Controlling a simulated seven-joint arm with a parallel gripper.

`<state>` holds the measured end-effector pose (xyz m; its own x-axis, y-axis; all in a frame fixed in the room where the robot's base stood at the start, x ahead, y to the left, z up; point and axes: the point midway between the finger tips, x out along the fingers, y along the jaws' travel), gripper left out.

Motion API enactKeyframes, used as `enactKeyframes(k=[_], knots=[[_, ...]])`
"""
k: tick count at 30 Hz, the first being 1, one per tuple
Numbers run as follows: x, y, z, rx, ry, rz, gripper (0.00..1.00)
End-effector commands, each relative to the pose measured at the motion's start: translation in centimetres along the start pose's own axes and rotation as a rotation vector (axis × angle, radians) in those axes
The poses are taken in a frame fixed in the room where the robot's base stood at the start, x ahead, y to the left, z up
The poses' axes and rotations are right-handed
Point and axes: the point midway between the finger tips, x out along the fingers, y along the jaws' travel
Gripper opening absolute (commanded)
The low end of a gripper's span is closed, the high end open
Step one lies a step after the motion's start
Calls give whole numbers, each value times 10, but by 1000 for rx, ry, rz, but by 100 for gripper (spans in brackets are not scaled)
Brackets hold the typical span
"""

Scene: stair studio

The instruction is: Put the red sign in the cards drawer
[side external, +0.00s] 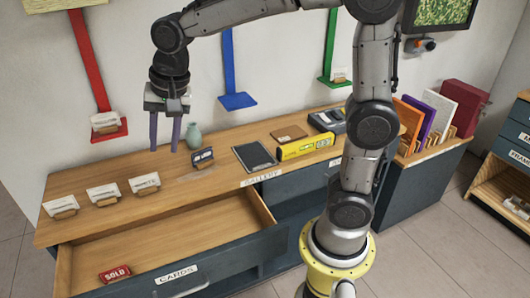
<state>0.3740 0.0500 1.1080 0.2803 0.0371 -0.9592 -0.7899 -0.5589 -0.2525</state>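The red sign (115,273), lettered SOLD, sits inside the open cards drawer, near its front left corner. The cards drawer (240,250) is pulled far out, with a dark front labelled CARDS and a bare wooden floor around the sign. My gripper (165,148) hangs fingers-down above the back of the counter, well above and behind the drawer. Its two purple fingers are apart with nothing between them.
Several white cards on wooden holders (104,194) line the counter's left part. Colored wall shelves (238,101) hang behind.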

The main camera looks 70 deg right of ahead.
Motion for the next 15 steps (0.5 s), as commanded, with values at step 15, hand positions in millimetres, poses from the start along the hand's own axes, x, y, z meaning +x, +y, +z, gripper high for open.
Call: enactKeyframes(k=[15], knots=[[-50,178,65,-858,183,-74,36]])
